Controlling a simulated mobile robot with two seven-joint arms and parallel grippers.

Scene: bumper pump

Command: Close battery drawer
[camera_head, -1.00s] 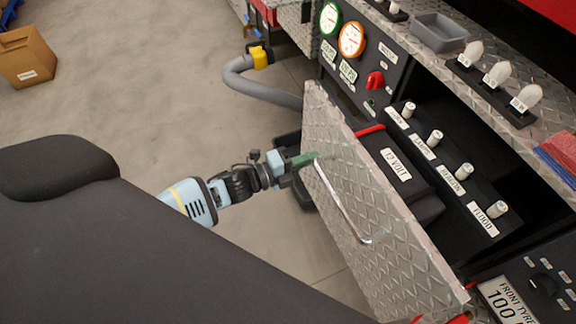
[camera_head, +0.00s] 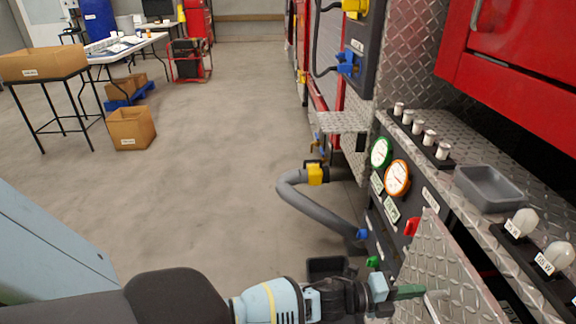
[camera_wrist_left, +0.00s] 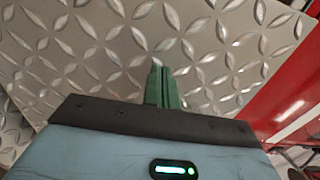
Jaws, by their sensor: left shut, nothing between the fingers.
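The battery drawer's diamond-plate front (camera_head: 447,262) is at the bottom right of the head view, standing out from the truck's side panel. Part of its metal handle (camera_head: 436,300) shows near the bottom edge. The rest of the drawer and the battery are cut off or hidden. My left gripper (camera_head: 408,291) reaches in from the left with its green fingers shut and empty, close to the drawer front beside the handle. In the left wrist view the shut fingers (camera_wrist_left: 163,86) point at a diamond-plate surface (camera_wrist_left: 220,50); I cannot tell whether they touch it. My right gripper is not in view.
A grey hose (camera_head: 318,206) with a yellow coupling hangs left of the gauges (camera_head: 397,178). A grey tray (camera_head: 488,187) and bulbs (camera_head: 522,222) sit on the ledge above.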

